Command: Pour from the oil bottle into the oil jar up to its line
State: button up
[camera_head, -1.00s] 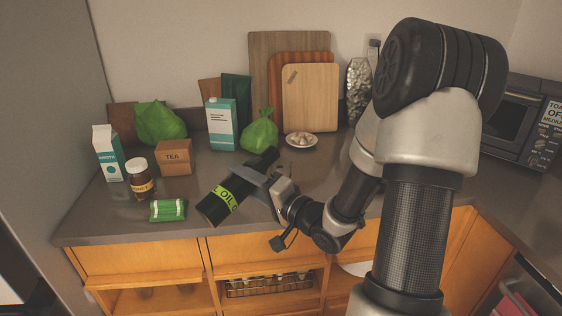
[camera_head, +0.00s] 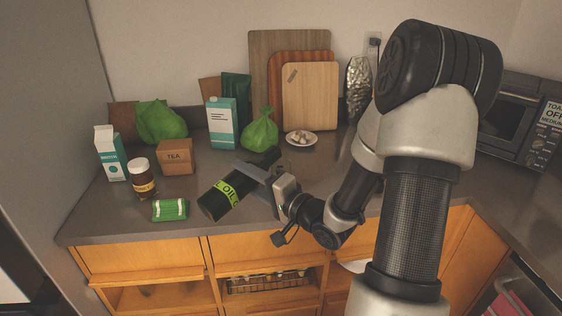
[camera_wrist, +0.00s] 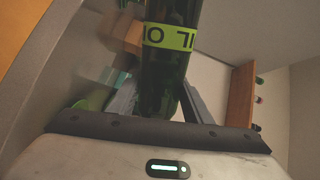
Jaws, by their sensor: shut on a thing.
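The oil bottle (camera_head: 212,202) is dark green with a lime "OIL" label and is held tilted above the counter in the head view. Its broad end points to the lower left. My gripper (camera_head: 247,172) is shut on it, its fingers across the bottle beyond the label. In the wrist view the bottle (camera_wrist: 166,72) lies between the fingers of my gripper (camera_wrist: 160,103). A small brown jar (camera_head: 142,180) with a pale lid and yellow label stands at the left. I cannot tell whether it is the oil jar. No fill line or pouring oil is visible.
A green-and-white packet (camera_head: 170,210) lies near the counter's front edge. A tea box (camera_head: 175,157), cartons (camera_head: 222,123) and green bags (camera_head: 260,132) stand behind. A small plate (camera_head: 301,139) and cutting boards (camera_head: 310,98) are at the back; a toaster oven (camera_head: 515,125) is right.

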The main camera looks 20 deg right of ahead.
jog(key=shift+w+d+r+m+p, duration=0.15)
jog(key=shift+r+m+p, duration=0.9)
jog(key=shift+p, duration=1.1)
dwell(2.1)
